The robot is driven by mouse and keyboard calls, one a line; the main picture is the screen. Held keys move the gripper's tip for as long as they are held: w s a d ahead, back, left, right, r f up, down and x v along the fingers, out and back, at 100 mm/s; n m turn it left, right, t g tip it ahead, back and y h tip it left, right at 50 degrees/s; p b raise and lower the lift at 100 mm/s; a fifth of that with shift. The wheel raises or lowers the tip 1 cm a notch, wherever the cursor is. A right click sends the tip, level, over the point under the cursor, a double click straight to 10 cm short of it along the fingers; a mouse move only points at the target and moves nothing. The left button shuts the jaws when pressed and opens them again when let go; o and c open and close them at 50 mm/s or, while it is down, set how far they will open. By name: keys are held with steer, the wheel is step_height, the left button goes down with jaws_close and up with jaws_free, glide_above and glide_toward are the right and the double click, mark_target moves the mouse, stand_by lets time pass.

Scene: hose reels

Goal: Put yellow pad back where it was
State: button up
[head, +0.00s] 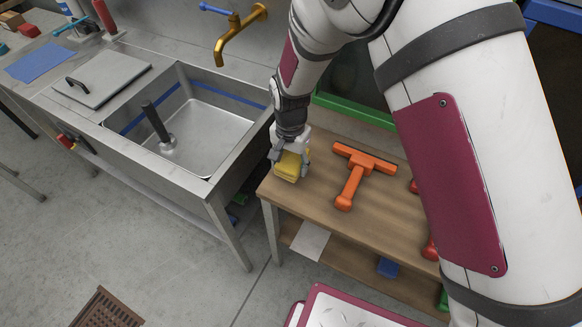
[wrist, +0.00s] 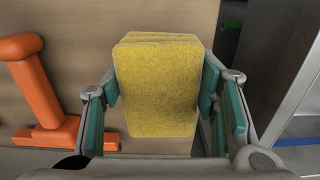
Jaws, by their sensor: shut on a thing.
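The yellow pad (head: 290,166) is between the fingers of my gripper (head: 289,160), at the left end of a wooden bench top (head: 388,218). In the wrist view the yellow pad (wrist: 157,85) fills the space between the teal finger pads of my gripper (wrist: 158,100). The gripper is shut on its two sides. The pad looks like a thick block with layered edges at its top. I cannot tell whether its underside touches the wood.
An orange squeegee (head: 353,180) lies on the bench right of the pad; it also shows in the wrist view (wrist: 40,95). A metal sink (head: 205,135) with a dark upright post stands to the left. Red items sit farther right, partly behind my arm.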

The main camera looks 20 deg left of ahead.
mark_target(291, 160)
steer(key=shift+w+f+p, duration=0.15)
steer(key=shift+f+p, duration=0.15)
steer(key=shift+f, duration=1.45)
steer(key=shift+f, duration=0.15)
steer(key=o, duration=1.1)
step_height(291, 160, up, 12)
steer(key=shift+r+b, duration=0.15)
steer(key=shift+b, duration=0.45)
steer(key=shift+r, duration=0.1)
